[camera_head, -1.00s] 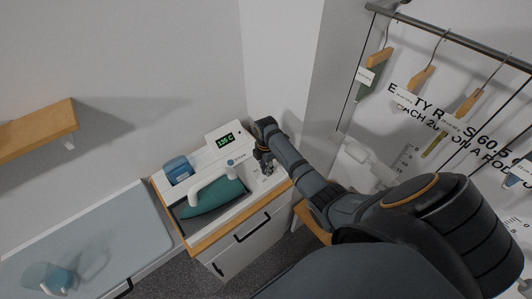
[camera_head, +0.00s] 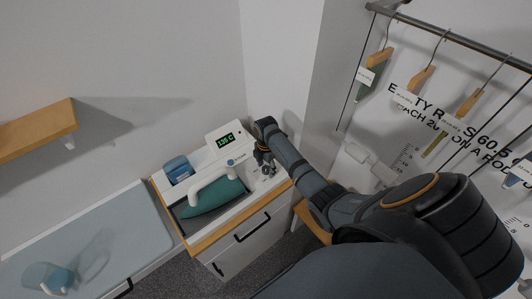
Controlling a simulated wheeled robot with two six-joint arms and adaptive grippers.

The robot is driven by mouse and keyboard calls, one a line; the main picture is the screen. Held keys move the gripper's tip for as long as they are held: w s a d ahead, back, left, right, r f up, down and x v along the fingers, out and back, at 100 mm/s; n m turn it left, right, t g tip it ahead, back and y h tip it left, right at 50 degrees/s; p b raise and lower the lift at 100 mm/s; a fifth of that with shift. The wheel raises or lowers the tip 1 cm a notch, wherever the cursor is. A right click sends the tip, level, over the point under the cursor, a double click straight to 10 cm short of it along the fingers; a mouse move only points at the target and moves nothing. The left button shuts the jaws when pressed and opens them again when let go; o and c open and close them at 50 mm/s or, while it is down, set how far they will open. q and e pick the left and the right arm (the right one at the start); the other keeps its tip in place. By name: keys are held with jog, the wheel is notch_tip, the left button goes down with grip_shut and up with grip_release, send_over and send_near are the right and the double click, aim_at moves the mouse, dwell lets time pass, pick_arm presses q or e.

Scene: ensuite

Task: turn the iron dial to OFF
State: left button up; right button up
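The iron station (camera_head: 240,202) sits on a wood-edged cabinet, with a teal-soled iron (camera_head: 212,196) with a white handle resting on it. Its raised display (camera_head: 226,139) shows a green reading that looks like 135 C. My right gripper (camera_head: 267,171) points down over the right part of the station, where the dial's small panel lies. The gripper and its shadow cover much of that area, so the dial and its pointer cannot be made out clearly. Whether the fingers are open or shut is too small to tell. My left gripper is not in view.
A blue container (camera_head: 178,168) stands at the station's back left. A wall corner is close behind my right arm. A rail with hangers (camera_head: 421,80) is at the right.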

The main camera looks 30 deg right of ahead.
aim_at(266, 168)
notch_tip(266, 168, up, 12)
dwell(0.6)
